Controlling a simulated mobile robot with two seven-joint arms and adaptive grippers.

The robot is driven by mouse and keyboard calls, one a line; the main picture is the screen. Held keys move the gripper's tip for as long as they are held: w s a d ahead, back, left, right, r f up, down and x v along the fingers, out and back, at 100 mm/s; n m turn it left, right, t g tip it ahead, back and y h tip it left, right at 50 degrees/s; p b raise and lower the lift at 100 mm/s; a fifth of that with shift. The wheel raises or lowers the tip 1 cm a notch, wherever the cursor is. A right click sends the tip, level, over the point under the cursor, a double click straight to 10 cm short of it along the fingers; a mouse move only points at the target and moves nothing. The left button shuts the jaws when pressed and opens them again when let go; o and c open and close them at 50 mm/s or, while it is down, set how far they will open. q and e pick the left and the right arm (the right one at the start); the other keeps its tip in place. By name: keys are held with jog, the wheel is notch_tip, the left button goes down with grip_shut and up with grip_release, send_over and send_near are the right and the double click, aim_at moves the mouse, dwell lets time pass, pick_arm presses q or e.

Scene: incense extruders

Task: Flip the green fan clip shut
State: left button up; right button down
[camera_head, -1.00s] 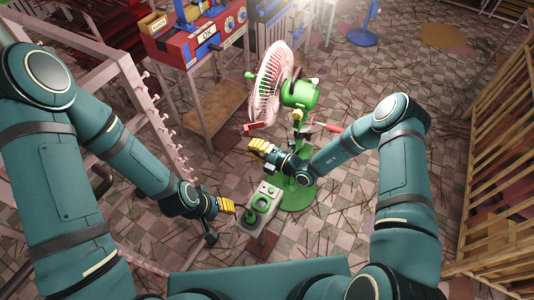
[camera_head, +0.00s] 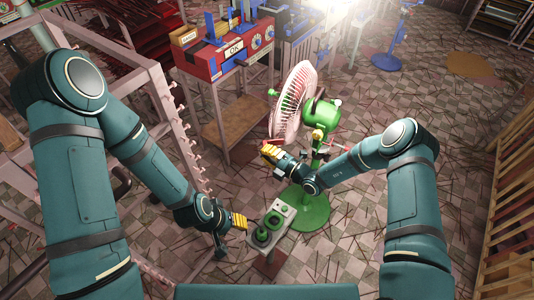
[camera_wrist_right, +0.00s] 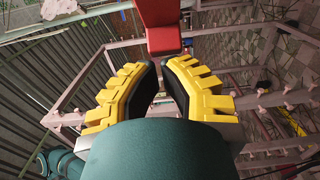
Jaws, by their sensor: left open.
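A green fan (camera_head: 316,115) on a round green base stands right of centre in the head view, its pale grille (camera_head: 293,100) facing left. A small green piece, likely the green clip (camera_head: 272,93), sticks out at the grille's left edge. A red clip (camera_head: 270,142) sits at the grille's lower edge. My right gripper (camera_head: 270,151) is just below it. In the right wrist view, a red block (camera_wrist_right: 165,38) lies just beyond the fingertips, and the jaws are partly apart and empty. My left gripper (camera_head: 240,221) is open and empty, low beside a grey box.
A pale pegged rack (camera_head: 178,120) stands left, near my left arm. A red machine (camera_head: 225,62) on a stand is behind. A wooden slatted rail (camera_head: 510,190) is at right.

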pick_arm(q)
jog(key=shift+w+r+p, duration=0.15)
jog(key=shift+r+p, duration=0.25)
jog(key=shift+r, duration=0.1)
pick_arm(e)
jog(key=shift+w+a+m+t+h, duration=0.15)
jog(key=shift+w+m+t+h, duration=0.05)
jog(key=shift+m+t+h, duration=0.25)
jog(key=shift+w+a+m+t+h, duration=0.15)
jog(key=shift+m+t+h, duration=0.2)
jog(key=shift+t, duration=0.2)
pick_arm(q)
jog(key=shift+w+a+r+p, duration=0.1)
jog(key=shift+w+r+p, duration=0.1)
jog(key=shift+r+p, duration=0.35)
pick_arm(e)
jog(key=w+h, duration=0.1)
jog(key=w+a+m+t+h, duration=0.1)
jog(key=w+m+t, duration=0.1)
jog(key=shift+w+a+h, duration=0.35)
jog(key=shift+h, duration=0.05)
pick_arm(q)
jog(key=shift+r, duration=0.1)
pick_arm(e)
jog(key=shift+s, duration=0.15)
